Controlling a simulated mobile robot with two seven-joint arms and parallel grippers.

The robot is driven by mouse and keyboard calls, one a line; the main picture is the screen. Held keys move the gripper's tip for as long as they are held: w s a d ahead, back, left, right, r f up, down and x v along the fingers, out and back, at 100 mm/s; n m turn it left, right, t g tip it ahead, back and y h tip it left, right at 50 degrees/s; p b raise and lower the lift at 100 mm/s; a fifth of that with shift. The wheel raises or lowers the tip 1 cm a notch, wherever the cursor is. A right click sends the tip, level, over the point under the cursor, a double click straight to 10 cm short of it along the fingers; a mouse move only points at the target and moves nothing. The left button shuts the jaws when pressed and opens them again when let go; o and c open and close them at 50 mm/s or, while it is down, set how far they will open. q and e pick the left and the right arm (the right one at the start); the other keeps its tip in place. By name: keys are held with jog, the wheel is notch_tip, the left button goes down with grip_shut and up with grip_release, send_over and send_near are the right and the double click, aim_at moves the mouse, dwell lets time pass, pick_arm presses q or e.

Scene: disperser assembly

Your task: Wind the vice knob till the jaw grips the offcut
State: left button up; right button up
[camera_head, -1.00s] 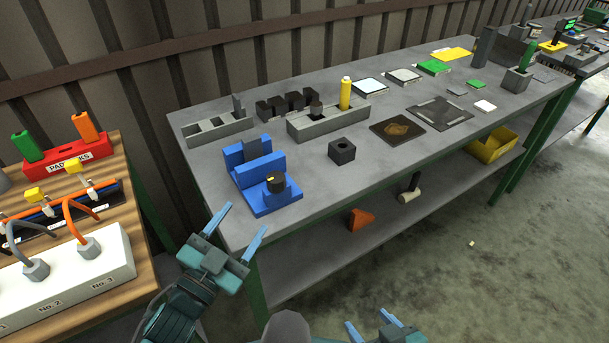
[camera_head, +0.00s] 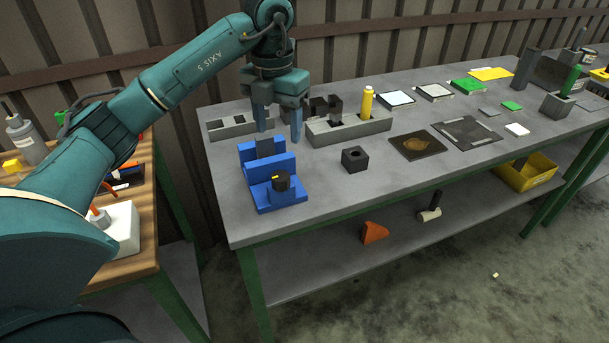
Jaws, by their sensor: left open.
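The blue vice (camera_head: 258,200) stands at the near left corner of the workbench. Its dark round knob (camera_head: 281,182) has a yellow mark on top and sits on the side towards me. A dark grey flat piece, seemingly the offcut (camera_head: 264,147), stands upright in the vice behind the front blue wall. I cannot tell whether the jaw touches it. My left gripper (camera_head: 279,124) is open and empty, pointing down above and behind the vice, with its fingers apart. It is clear of the knob. My right gripper is out of view.
Grey slotted trays (camera_head: 349,132) stand behind the vice, one with a yellow bottle (camera_head: 366,103). A black block with a hole (camera_head: 355,159) stands to the right. The bench (camera_head: 325,190) is bare in front of it. A wooden table (camera_head: 145,262) is at left.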

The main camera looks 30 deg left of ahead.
aim_at(280, 176)
pick_arm(q)
jog(key=f, duration=1.1)
jog(key=shift+a+f, duration=0.25)
jog(key=shift+f, duration=0.7)
jog(key=shift+c, duration=0.6)
jog(key=c, duration=0.7)
jog(key=shift+c, duration=0.8)
